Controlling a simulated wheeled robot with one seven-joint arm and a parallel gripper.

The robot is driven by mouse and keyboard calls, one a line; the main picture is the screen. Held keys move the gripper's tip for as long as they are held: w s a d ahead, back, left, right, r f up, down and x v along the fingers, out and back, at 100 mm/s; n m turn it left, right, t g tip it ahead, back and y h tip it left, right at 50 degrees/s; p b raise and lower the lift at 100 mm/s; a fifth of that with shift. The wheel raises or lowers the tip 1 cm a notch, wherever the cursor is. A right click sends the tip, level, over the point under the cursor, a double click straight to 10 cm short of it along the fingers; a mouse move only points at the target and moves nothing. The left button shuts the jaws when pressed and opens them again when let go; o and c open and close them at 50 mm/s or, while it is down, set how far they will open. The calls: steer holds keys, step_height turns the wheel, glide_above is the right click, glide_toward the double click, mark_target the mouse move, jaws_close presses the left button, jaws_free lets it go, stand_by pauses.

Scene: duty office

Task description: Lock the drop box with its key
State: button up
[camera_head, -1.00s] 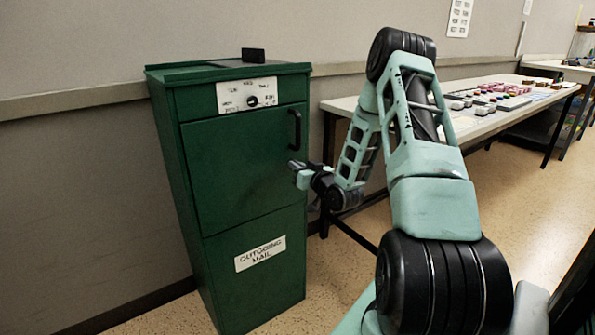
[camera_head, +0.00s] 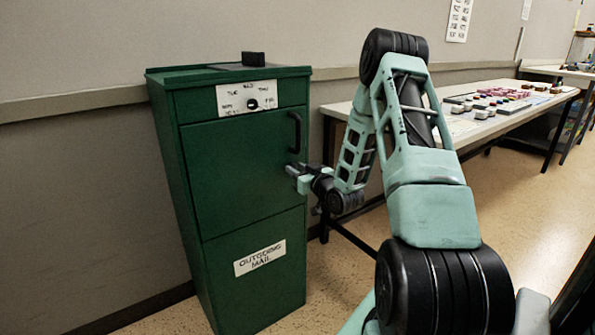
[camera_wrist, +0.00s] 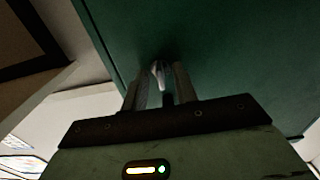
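The green drop box (camera_head: 240,180) stands upright against the wall in the head view, its door (camera_head: 235,165) closed. My gripper (camera_head: 289,170) is at the right part of the door, below the black handle (camera_head: 296,132). In the wrist view my gripper (camera_wrist: 158,85) points at the green door (camera_wrist: 225,55), its fingers close together. A small silvery piece, which looks like the key (camera_wrist: 158,72), sits between the fingertips. The lock is hidden behind it, and I cannot tell whether the key is in it.
A long table (camera_head: 490,125) with several small items stands at the right. Floor (camera_head: 500,220) is clear in front of it.

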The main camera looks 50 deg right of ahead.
steer(key=p+v, duration=0.4)
steer(key=v, duration=1.3)
steer(key=shift+s, duration=0.2)
